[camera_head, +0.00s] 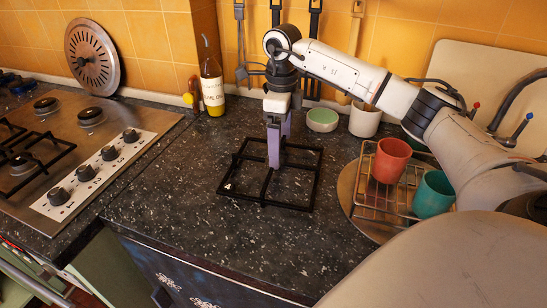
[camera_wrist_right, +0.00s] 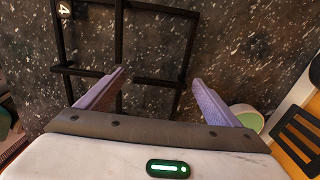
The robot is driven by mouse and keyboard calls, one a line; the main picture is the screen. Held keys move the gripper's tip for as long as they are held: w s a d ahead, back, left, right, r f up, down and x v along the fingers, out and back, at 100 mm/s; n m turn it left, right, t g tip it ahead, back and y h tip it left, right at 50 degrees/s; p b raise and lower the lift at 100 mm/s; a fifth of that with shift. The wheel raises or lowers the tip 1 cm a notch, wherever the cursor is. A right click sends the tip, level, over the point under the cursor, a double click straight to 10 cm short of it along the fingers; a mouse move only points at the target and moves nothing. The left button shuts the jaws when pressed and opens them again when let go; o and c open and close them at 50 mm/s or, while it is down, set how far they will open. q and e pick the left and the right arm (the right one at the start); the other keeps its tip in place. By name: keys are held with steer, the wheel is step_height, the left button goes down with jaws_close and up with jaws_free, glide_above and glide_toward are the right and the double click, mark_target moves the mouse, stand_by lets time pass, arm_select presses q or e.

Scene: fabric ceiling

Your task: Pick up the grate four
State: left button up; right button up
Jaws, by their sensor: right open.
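The grate four (camera_head: 266,186) is a square black metal frame with cross bars and a small white "4" tag on its left corner. It lies flat on the dark speckled counter. My right gripper (camera_head: 274,160) comes down over it, with purple fingers pointing at its middle. In the right wrist view the grate (camera_wrist_right: 119,35) fills the upper middle, and the "4" tag is at the top left. The right gripper's two fingers (camera_wrist_right: 158,76) are spread apart with a cross bar showing between their tips. Whether they touch the grate is not clear. My left gripper is not in view.
A steel hob (camera_head: 100,120) with knobs stands at the left. An oil bottle (camera_head: 212,85), a green bowl (camera_head: 322,119) and a white cup (camera_head: 364,120) stand at the back. A wire rack (camera_head: 375,208) with a red cup (camera_head: 391,160) and a teal cup (camera_head: 433,195) is at the right. The front counter is clear.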

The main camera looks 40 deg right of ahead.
steer(key=shift+f, duration=0.75)
steer(key=shift+w+r, duration=0.1)
steer(key=c, duration=1.5)
